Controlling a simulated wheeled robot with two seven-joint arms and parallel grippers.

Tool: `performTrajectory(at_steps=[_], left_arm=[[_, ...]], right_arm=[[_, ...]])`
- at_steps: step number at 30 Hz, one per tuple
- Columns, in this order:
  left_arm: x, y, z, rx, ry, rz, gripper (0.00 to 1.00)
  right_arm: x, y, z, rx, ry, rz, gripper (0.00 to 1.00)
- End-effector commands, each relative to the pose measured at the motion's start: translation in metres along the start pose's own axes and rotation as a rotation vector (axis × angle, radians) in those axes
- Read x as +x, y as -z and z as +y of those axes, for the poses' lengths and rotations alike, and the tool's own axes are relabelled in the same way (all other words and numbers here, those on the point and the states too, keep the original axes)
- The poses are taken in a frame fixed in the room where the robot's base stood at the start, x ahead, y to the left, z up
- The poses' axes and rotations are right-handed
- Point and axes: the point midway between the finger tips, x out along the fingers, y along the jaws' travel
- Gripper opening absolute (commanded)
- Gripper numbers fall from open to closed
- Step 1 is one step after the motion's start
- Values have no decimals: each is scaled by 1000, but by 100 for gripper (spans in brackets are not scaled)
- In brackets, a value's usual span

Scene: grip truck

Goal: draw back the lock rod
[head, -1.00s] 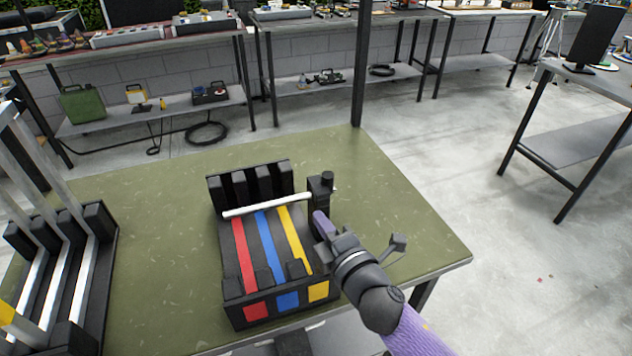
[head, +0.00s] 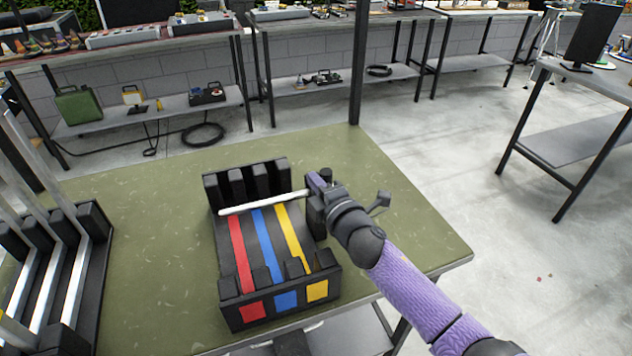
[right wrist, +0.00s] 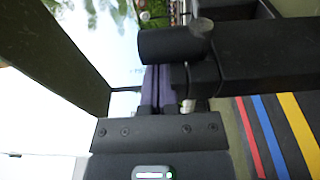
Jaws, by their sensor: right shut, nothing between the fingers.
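The lock rod (head: 262,203) is a thin white bar lying across the black rack (head: 225,293), in front of its rear uprights and above the red, blue and yellow strips. Its right end runs to a black post at the rack's right side, now mostly hidden by my right gripper (head: 317,182). That gripper is shut and empty, its purple fingers close beside the top of the post. In the right wrist view, the shut fingers (right wrist: 159,88) are next to a black cylindrical knob (right wrist: 172,44); whether they touch it I cannot tell. My left gripper is not in view.
A second black rack (head: 85,275) with tall pale bars stands on the left of the green table (head: 405,225). Workbenches with tools stand farther back.

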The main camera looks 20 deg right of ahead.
Motion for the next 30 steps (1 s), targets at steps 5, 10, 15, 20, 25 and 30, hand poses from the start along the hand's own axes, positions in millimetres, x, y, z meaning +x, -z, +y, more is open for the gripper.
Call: performTrajectory(at_steps=[5, 10, 15, 20, 25, 30], left_arm=[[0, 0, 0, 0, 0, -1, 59], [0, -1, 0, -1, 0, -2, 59], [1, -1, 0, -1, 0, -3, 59], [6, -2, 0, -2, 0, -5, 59], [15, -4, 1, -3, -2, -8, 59], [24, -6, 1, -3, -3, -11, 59]], right_arm=[[0, 0, 0, 0, 0, 0, 0], [-1, -8, 0, -2, 0, 0, 0], [-6, -39, 0, -5, 1, -3, 0], [-11, -80, -1, -5, 1, -4, 0], [-17, -121, -2, -4, 1, -3, 0], [-21, -150, -2, -2, 0, -2, 0]])
